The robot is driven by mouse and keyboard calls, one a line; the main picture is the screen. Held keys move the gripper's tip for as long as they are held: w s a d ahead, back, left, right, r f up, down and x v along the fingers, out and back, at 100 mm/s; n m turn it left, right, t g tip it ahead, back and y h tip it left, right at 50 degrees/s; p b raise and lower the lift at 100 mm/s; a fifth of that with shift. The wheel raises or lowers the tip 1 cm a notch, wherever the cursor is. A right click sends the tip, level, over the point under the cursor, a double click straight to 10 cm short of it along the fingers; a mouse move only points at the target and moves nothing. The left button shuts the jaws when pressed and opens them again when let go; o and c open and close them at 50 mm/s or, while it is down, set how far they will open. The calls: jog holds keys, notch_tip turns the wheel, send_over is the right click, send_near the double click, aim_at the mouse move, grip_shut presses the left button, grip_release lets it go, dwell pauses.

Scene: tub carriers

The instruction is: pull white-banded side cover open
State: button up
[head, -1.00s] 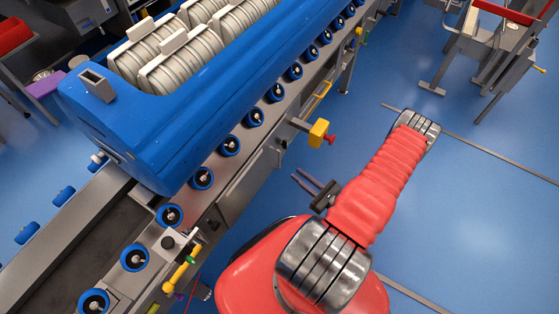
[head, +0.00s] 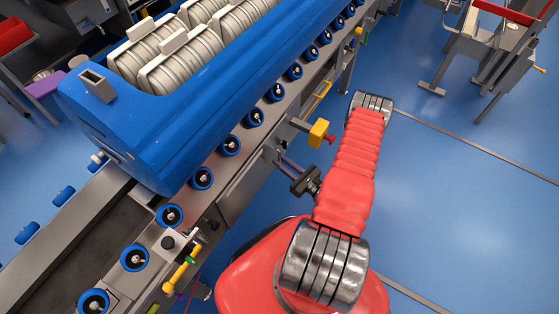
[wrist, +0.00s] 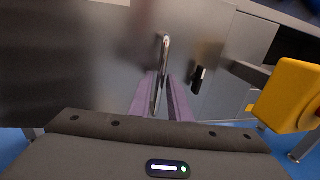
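A grey metal panel (wrist: 95,60) on the machine's side fills much of the wrist view. A shiny vertical bar handle (wrist: 162,55) stands out from the metal front. Just right of it is a small black fitting with a pale patch (wrist: 198,78). I cannot tell a white band clearly on the cover. My gripper (wrist: 160,80) is open, its two purplish fingers on either side of the handle's lower part; whether they touch it is unclear. In the head view my gripper (head: 280,158) is at the machine's side, below the conveyor edge; the cover is mostly hidden there.
A yellow block (wrist: 290,97) sticks out close on the right of the wrist view; it also shows in the head view (head: 318,133). A blue-housed machine (head: 170,130) stands over a conveyor with blue rollers.

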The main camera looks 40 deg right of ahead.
jog(key=shift+w+a, duration=0.1)
jog(key=shift+w, duration=0.6)
grip_shut()
